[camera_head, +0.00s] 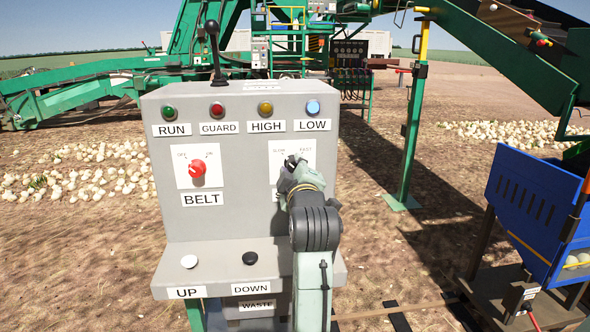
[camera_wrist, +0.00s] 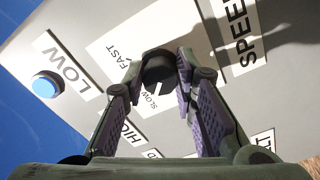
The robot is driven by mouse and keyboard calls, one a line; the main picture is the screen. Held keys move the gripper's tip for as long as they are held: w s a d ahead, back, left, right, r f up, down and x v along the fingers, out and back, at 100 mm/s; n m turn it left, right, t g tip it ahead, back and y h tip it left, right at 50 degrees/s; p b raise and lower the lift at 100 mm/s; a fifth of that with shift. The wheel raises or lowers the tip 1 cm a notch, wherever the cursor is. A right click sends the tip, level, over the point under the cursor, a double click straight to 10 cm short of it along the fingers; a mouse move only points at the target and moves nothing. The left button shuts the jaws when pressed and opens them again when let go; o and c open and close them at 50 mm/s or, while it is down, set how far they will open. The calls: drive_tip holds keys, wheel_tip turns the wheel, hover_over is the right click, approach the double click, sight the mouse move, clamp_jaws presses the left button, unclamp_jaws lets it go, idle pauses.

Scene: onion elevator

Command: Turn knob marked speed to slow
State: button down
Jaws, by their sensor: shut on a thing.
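The speed knob (camera_wrist: 158,68) is black and round. In the wrist view it sits between the fingertips of my gripper (camera_wrist: 160,75), which is shut on it. The words FAST and SLOW are on the white plate (camera_wrist: 122,45) around the knob, and the SPEED label (camera_wrist: 240,35) is beside the plate.
A red BELT knob (camera_head: 198,169) is left of my gripper. RUN, GUARD, HIGH and LOW lamps line the panel top; the LOW lamp (camera_head: 313,107) glows blue. White UP (camera_head: 189,261) and black DOWN (camera_head: 250,258) buttons are on the lower ledge. A blue bin (camera_head: 535,205) stands right.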

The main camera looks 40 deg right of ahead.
drive_tip(key=c, duration=1.3)
unclamp_jaws()
drive_tip(key=v, duration=1.2)
